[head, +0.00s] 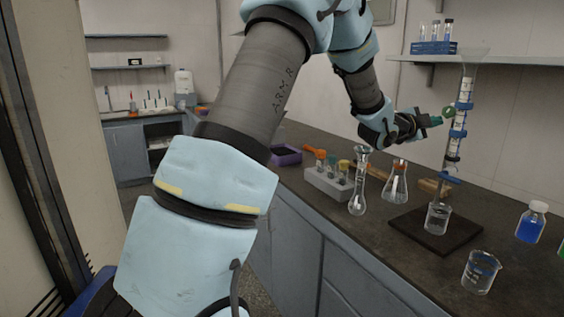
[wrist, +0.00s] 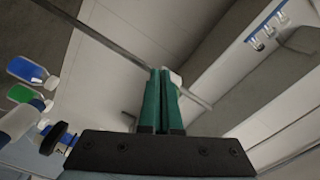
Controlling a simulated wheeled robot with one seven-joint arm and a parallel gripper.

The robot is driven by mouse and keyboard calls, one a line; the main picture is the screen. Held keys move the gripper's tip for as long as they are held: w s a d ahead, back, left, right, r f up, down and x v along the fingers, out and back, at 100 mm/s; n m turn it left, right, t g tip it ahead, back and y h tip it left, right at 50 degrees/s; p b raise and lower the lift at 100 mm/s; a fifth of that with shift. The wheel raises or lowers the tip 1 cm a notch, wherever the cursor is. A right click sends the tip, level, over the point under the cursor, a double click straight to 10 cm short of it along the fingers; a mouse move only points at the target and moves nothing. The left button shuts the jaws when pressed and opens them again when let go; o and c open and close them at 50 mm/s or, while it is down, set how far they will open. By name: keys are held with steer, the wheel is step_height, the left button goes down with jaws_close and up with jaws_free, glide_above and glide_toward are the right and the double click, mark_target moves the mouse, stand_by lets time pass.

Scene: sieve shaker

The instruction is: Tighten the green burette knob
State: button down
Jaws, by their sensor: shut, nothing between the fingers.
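The burette (head: 463,93) stands upright on the right side of the bench in the head view, with blue clamps on it. A small green ring-shaped part, which looks like the green burette knob (head: 449,111), shows at its left side. My gripper (head: 437,120) has green fingers and is just left of the burette, close to the knob; I cannot tell whether they touch. In the wrist view my gripper (wrist: 163,72) has its two fingers together with nothing seen between them. I cannot make out the knob in that view.
A flask (head: 437,218) stands on the dark stand base (head: 408,226) below the burette. A beaker (head: 480,272), a blue bottle (head: 531,222), a tall flask (head: 358,190), an orange-topped flask (head: 396,182) and a tube rack (head: 328,184) stand around it. A shelf (head: 510,61) is above.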

steer(key=shift+s+d+r, duration=0.1)
steer(key=shift+s+r, duration=0.1)
steer(key=shift+r, duration=0.15)
stand_by(0.7)
steer(key=shift+w+r+b, duration=0.35)
steer(key=shift+r+b, duration=0.4)
steer(key=shift+b, duration=0.95)
steer(key=shift+w+a+f, duration=0.1)
steer(key=shift+a, duration=0.15)
steer(key=b+v, duration=0.3)
steer(key=v, duration=0.3)
steer(key=shift+w+a, duration=0.2)
steer(key=shift+w, duration=0.1)
steer(key=shift+f, duration=0.15)
